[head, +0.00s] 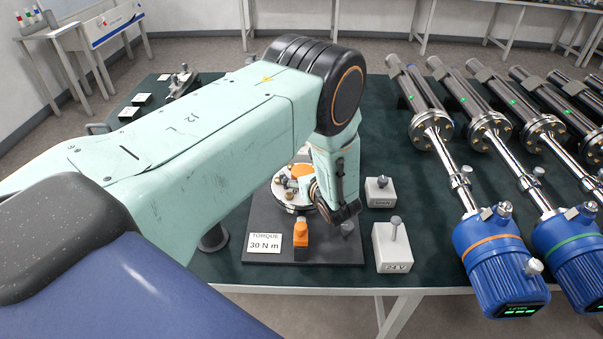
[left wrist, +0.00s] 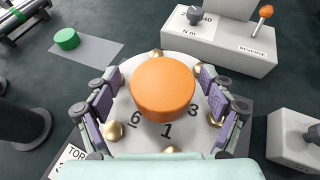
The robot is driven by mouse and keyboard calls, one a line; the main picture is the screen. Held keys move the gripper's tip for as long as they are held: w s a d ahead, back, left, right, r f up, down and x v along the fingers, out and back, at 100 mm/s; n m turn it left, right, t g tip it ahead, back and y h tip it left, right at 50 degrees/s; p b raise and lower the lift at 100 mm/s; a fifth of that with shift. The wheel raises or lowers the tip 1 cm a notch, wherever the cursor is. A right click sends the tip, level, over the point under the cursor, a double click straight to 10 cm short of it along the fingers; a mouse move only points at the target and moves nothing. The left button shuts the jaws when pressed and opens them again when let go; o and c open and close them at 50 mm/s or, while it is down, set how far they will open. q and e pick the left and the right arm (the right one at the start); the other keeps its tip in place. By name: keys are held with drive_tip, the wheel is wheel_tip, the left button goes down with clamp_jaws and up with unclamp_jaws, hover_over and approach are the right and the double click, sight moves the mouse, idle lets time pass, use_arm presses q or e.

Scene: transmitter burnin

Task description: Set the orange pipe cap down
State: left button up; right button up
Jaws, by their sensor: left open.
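The orange pipe cap (left wrist: 162,88) sits on the round pale flange plate (left wrist: 195,140), which carries numbers and brass bolts. In the head view the cap (head: 301,170) shows only partly, behind my left gripper. My left gripper (head: 322,190) is over the plate. In the left wrist view its two padded fingers (left wrist: 160,95) stand open on either side of the cap, with gaps between pads and cap. I cannot tell whether the cap rests flat, as its underside is hidden. My right gripper is in neither view.
A sign reading 30 N m (head: 265,243) and white switch boxes (head: 392,248) stand nearby. A white lever box (left wrist: 235,45) and a green cap (left wrist: 66,38) lie beyond the plate. Blue transmitters (head: 500,262) on metal pipes fill the right side.

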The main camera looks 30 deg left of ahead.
use_arm(q)
drive_tip(key=shift+w+d, duration=0.1)
drive_tip(key=shift+d, duration=0.15)
drive_tip(key=shift+c, duration=1.1)
drive_tip(key=shift+a, duration=0.2)
drive_tip(key=c, duration=0.6)
drive_tip(key=shift+d, duration=0.2)
drive_tip(key=shift+c, duration=0.8)
drive_tip(key=shift+r, duration=0.1)
